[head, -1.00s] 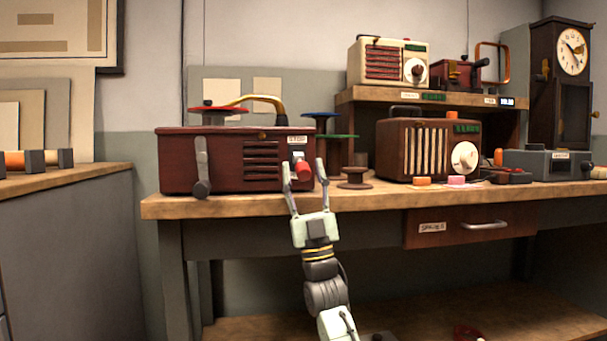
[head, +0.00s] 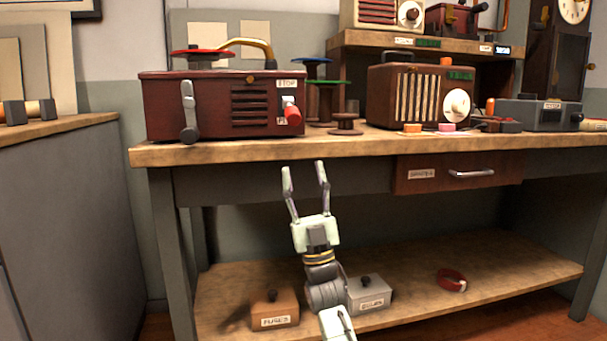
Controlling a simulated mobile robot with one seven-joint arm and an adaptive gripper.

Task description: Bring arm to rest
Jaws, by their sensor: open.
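My gripper (head: 304,172) is open and empty, its two fingers pointing up. In the head view it shows in front of the workbench (head: 240,153), below the tabletop's front edge. Above it on the bench stands a dark red box player (head: 216,112) with a red knob (head: 293,115) on its right end and a grey lever on its left. The gripper appears apart from the box and the knob. My arm hides part of the lower shelf.
A brown radio (head: 417,96) and spools (head: 345,124) stand on the bench. A drawer (head: 458,174) is shut below. The lower shelf (head: 500,262) holds an orange-brown box (head: 275,310), a grey box (head: 371,294) and a red ring (head: 451,281). A grey cabinet (head: 60,215) stands left.

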